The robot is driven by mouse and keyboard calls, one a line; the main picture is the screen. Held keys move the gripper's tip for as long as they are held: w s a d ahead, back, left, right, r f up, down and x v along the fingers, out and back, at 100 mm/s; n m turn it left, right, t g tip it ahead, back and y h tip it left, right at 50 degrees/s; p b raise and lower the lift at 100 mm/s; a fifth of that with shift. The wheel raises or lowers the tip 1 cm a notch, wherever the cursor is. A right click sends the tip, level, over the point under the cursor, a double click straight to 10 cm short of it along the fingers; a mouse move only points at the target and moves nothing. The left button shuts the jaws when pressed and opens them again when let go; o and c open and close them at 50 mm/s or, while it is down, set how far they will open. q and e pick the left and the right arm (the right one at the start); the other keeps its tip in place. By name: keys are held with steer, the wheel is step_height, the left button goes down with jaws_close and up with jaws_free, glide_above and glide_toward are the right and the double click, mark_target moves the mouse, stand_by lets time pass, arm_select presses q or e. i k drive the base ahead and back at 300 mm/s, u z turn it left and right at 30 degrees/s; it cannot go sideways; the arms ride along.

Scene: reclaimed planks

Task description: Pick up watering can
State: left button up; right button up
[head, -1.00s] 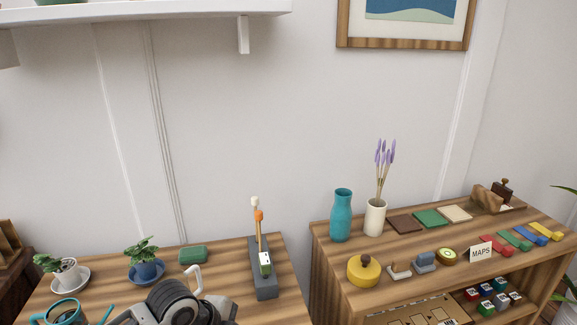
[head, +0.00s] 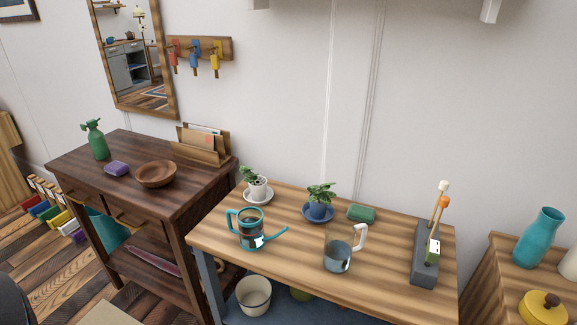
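The watering can (head: 251,232) stands upright on the wooden bench in the head view. It has a teal rim, a teal loop handle on its left and a thin teal spout pointing right. Its body looks see-through, with dark and white patches showing in it. Neither of my grippers is in view, so their state and distance from the can are hidden.
The wooden bench (head: 290,272) also holds a clear jug (head: 338,255) with a white handle, two potted plants (head: 257,187) (head: 319,207), a green block (head: 361,213) and a grey holder (head: 424,262). A dark side table (head: 135,142) stands at left.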

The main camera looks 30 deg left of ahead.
mark_target(250, 219)
steer(key=u, duration=1.3)
steer(key=k, duration=0.25)
steer(key=u, duration=0.95)
steer(key=i, duration=1.2)
steer(key=z, duration=0.35)
